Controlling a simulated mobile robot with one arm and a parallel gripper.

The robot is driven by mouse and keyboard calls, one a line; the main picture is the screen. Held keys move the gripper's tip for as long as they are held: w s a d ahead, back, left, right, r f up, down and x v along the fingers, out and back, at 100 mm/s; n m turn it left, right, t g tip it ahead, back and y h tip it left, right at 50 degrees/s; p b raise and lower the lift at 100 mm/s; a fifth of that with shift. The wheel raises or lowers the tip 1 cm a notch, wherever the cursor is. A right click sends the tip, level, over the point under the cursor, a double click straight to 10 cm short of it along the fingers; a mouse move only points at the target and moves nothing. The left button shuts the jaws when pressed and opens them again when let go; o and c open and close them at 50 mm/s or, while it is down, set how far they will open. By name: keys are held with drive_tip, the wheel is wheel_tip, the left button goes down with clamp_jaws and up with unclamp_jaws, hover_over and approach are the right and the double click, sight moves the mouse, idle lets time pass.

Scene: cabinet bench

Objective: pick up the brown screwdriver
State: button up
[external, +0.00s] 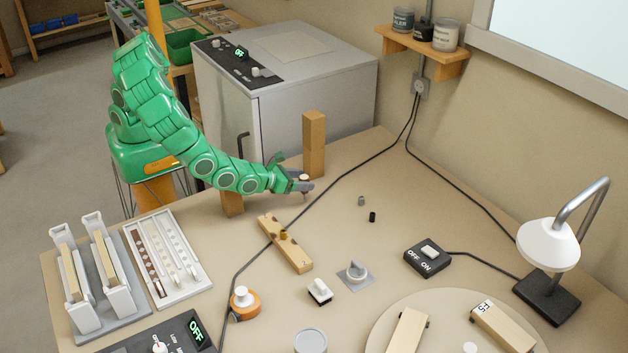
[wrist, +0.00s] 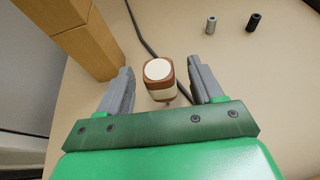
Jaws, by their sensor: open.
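A brown block-like object with a pale round end, seemingly the brown screwdriver (wrist: 158,78), sits between my gripper's fingers in the wrist view. Its sides show a white band; no shaft can be made out. My gripper (external: 297,184) is open low over the bench in the external view, and its two grey fingers (wrist: 162,84) stand on either side of the brown object, with a gap visible on each side. In the external view the object is small and partly hidden by the fingers.
A tall wooden block post (external: 314,145) stands close behind my gripper, also at the wrist view's upper left (wrist: 85,35). A black cable (external: 345,178) runs past. Two small cylinders, grey (external: 361,201) and black (external: 372,217), stand to the right. A wooden strip (external: 285,243) lies in front.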

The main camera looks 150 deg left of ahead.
drive_tip(key=shift+x, duration=0.75)
drive_tip(key=shift+c, duration=0.3)
drive_tip(key=c, duration=1)
drive_tip(key=shift+r, duration=0.1)
drive_tip(key=shift+r, duration=4.9)
